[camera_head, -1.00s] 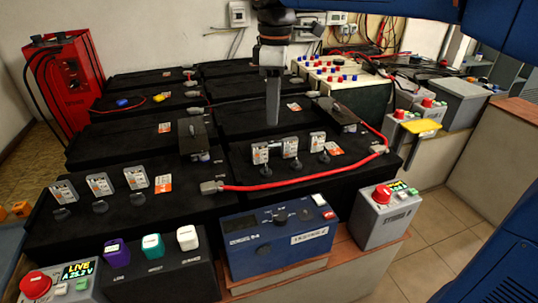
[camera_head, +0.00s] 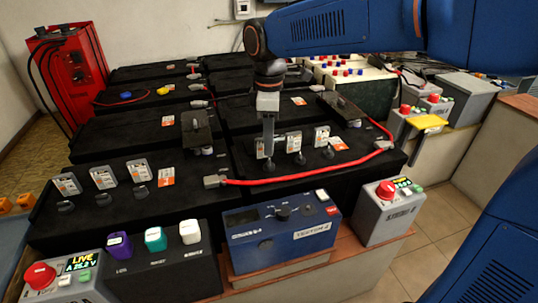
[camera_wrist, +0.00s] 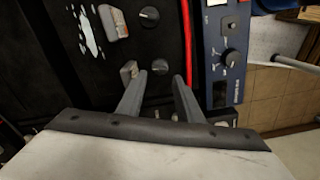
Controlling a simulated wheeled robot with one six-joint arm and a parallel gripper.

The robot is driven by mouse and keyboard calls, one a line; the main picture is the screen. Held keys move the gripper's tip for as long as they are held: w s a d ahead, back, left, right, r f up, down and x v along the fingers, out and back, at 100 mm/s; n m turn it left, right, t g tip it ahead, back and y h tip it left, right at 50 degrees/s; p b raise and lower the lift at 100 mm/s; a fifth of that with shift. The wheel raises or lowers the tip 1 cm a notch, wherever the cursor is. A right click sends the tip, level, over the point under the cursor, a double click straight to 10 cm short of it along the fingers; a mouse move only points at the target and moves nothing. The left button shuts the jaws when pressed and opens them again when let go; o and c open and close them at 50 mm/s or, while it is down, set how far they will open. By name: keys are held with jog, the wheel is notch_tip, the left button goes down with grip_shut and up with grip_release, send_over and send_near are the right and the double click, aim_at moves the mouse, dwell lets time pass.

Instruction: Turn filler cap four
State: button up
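Filler cap four, taken as the leftmost dark round cap on the front right battery (camera_head: 238,180), is mostly hidden behind my gripper (camera_head: 268,155) in the head view. In the wrist view a dark cap (camera_wrist: 161,68) shows just beyond and between the fingertips of my gripper (camera_wrist: 162,76). The fingers are open, with a gap between them. They point down at the cap, and I cannot tell whether they touch it. Its small tag (camera_head: 261,146) stands just behind it. The neighbouring cap (camera_head: 300,159) and the far right cap (camera_head: 328,153) stand to the right.
A red cable (camera_head: 290,178) runs in front of the caps. A blue charger box (camera_head: 280,232) stands nearer. Three tagged caps, one of them a dark cap (camera_head: 105,198), sit on the left battery. A black upright bracket (camera_head: 197,132) stands behind, to the left.

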aim_at(269, 161)
jog(key=shift+f, duration=2.75)
jog(key=c, duration=0.8)
